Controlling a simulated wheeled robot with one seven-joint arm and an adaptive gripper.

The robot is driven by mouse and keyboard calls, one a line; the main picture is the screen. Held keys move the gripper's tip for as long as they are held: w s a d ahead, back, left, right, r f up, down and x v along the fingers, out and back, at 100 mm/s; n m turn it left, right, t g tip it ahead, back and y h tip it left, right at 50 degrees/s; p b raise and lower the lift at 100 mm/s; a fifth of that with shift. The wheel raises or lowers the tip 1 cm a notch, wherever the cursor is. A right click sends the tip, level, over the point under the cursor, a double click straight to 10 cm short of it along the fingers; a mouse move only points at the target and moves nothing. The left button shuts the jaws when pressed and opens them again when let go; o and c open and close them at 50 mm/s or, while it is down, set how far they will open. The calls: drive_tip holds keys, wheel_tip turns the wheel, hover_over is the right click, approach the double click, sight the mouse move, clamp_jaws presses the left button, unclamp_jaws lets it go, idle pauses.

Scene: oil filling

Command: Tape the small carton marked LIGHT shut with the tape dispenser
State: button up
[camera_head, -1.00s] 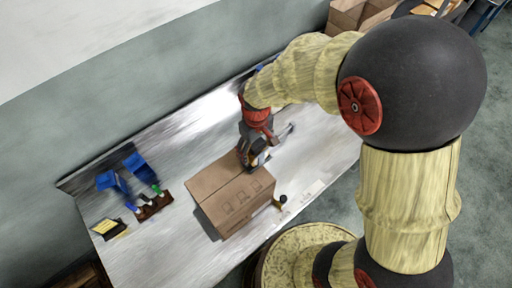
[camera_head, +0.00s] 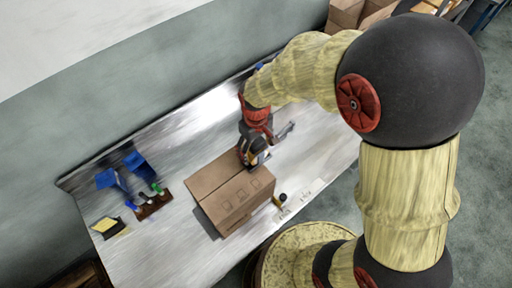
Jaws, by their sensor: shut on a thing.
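A brown carton (camera_head: 232,193) stands near the middle of the bench with its top flaps closed. Printed symbols show on its side; the word LIGHT cannot be read at this size. My gripper (camera_head: 252,158) is shut on the tape dispenser (camera_head: 258,146), a dark tool with a pale part. The dispenser is at the far right edge of the carton's top, by the seam. Whether it touches the carton cannot be told. My gripper hides part of the dispenser and of the carton's far edge.
A small dark-ended tool (camera_head: 281,198) lies right of the carton. A wall runs behind the bench.

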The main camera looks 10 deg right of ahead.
sight(249, 152)
drive_tip(key=shift+f, duration=0.25)
drive_tip(key=shift+a, duration=0.1)
drive_tip(key=shift+s+a, duration=0.75)
drive_tip(key=shift+a, duration=0.3)
drive_tip(key=shift+a, duration=0.15)
drive_tip(key=shift+s+a+f, duration=0.15)
drive_tip(key=shift+s+a, duration=0.7)
drive_tip(key=shift+a, duration=0.2)
drive_tip(key=shift+s+a, duration=0.65)
drive_tip(key=shift+a, duration=0.3)
drive_tip(key=shift+s+a+r, duration=0.15)
drive_tip(key=shift+s+a, duration=0.15)
drive_tip(key=shift+a, duration=0.4)
drive_tip(key=shift+s+a+r, duration=0.1)
drive_tip(key=shift+s+a, duration=0.2)
drive_tip(key=shift+a, duration=0.35)
drive_tip(key=shift+s+a+f, duration=0.1)
drive_tip(key=shift+s+a, duration=0.25)
drive_tip(key=shift+a, duration=0.2)
drive_tip(key=shift+s+a+f, duration=0.1)
drive_tip(key=shift+s+a, duration=0.2)
drive_tip(key=shift+a, duration=0.25)
